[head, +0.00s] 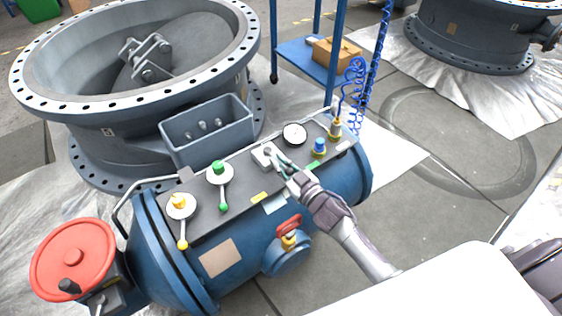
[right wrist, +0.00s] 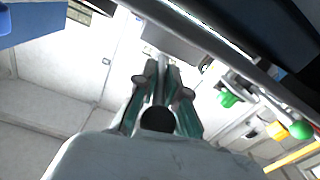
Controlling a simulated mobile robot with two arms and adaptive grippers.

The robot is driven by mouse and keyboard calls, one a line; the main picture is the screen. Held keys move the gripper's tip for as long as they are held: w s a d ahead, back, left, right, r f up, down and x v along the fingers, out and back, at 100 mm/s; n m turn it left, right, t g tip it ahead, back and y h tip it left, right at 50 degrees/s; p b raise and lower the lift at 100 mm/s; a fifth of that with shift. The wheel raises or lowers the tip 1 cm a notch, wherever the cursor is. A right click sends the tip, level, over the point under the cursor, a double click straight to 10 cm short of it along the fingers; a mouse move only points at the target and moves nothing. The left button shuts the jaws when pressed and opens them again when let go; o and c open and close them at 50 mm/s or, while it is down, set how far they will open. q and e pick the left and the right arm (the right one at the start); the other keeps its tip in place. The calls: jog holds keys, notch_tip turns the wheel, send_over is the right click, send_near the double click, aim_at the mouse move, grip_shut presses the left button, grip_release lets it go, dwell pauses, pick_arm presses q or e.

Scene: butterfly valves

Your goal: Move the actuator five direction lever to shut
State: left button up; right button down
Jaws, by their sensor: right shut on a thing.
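The blue actuator (head: 330,205) lies on its side with a dark control panel on top. Its direction lever sits at a small white square plate (head: 262,158) on the panel, between the green-knobbed lever (head: 224,190) and the round gauge (head: 294,134). My right gripper (head: 280,162) reaches in from the lower right, with its fingers together at this plate, shut on the lever there. The fingers hide most of the lever, so its exact position cannot be told. The right wrist view shows the two fingers (right wrist: 160,82) close together. My left gripper is out of view.
A red handwheel (head: 73,260) is at left. A grey open box (head: 208,132) and large valve (head: 225,85) stand behind.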

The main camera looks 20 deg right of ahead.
jog(key=c, duration=1.2)
grip_release()
jog(key=shift+s, duration=0.1)
jog(key=v, duration=1.2)
jog(key=shift+c, duration=0.2)
